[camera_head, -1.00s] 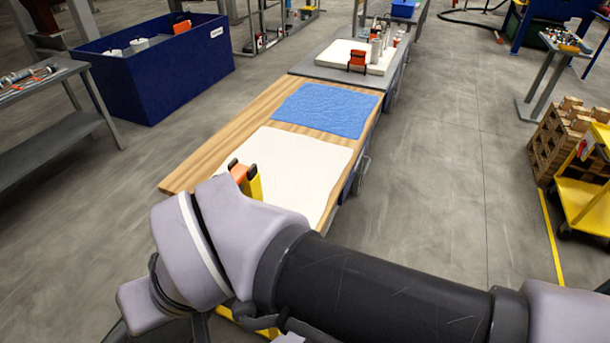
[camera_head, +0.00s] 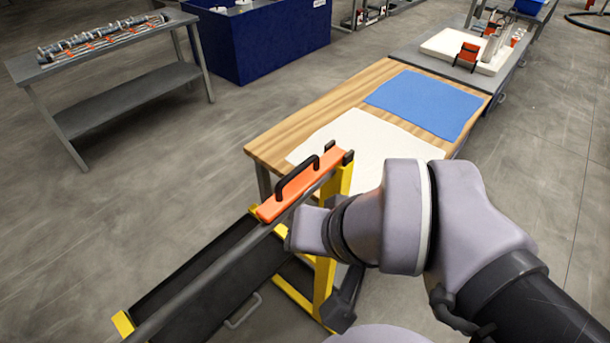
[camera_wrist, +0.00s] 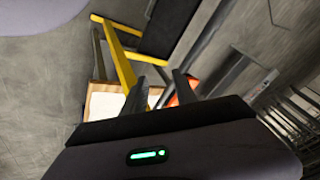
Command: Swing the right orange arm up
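An orange arm (camera_head: 275,207) with a black handle (camera_head: 292,180) lies along the top of a yellow and black frame (camera_head: 327,262) in the head view. It is the only orange arm I can make out there. Its near end meets a long dark bar. In the wrist view my gripper (camera_wrist: 160,88) has its two dark fingers apart, with nothing seen between them but background. An orange piece (camera_wrist: 184,90) shows just beside the right finger; I cannot tell whether they touch. In the head view my wrist hides the fingers.
A wooden table (camera_head: 340,106) with a white cloth (camera_head: 365,145) and a blue cloth (camera_head: 425,103) stands behind the frame. A grey bench (camera_head: 125,95) is at the left, and a dark blue bin (camera_head: 265,45) behind. Grey floor between them is clear.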

